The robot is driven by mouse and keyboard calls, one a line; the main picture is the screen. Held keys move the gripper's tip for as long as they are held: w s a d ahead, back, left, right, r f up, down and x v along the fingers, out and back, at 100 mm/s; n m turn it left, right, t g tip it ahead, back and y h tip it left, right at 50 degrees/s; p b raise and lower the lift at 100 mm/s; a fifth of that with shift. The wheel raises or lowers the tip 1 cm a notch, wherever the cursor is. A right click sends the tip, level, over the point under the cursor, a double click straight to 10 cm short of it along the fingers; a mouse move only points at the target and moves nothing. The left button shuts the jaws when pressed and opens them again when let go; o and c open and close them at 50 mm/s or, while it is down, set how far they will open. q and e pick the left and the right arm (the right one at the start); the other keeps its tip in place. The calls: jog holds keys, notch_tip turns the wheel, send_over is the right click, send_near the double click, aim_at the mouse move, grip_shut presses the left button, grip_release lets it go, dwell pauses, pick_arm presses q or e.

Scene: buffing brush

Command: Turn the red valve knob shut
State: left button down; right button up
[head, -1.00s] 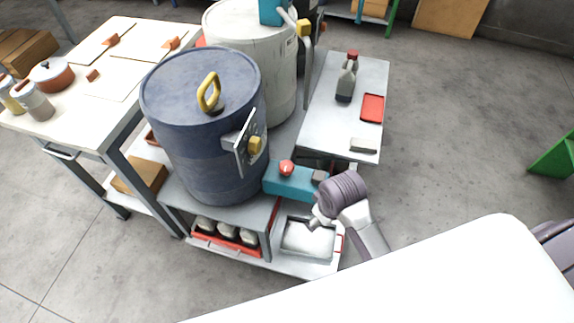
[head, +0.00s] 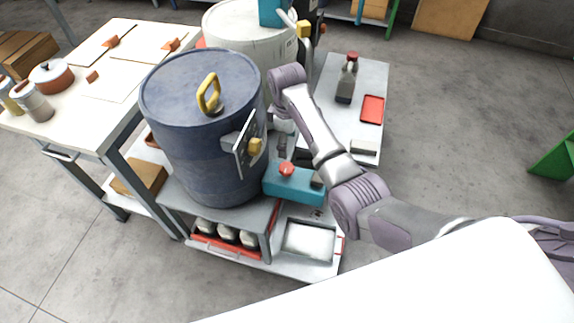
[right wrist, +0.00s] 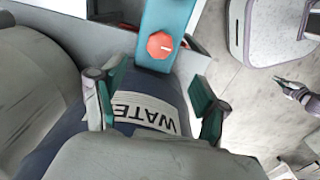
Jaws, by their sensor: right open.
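The red knob (head: 287,168) sits on top of a teal box (head: 300,186), beside the blue drum (head: 205,120). In the right wrist view the red knob (right wrist: 160,45) has a pale pointer line and lies beyond the fingers. My right gripper (head: 283,150) hangs just behind the knob in the head view, partly hidden by my arm. In the wrist view my right gripper (right wrist: 155,95) is open and empty, its fingers apart, with a "WATER" label (right wrist: 145,113) showing between them. A small dark-tipped gripper, probably my left (right wrist: 290,87), shows at the right edge; its opening is unclear.
A pale drum (head: 250,45) stands behind the blue one. A yellow knob (head: 255,146) on a plate projects from the blue drum near the teal box.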

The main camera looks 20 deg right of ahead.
aim_at(287, 167)
notch_tip(287, 167, down, 12)
jog(key=shift+r+b, duration=0.1)
jog(key=shift+b, duration=0.85)
jog(key=c, duration=1.2)
jog(key=shift+o, duration=0.2)
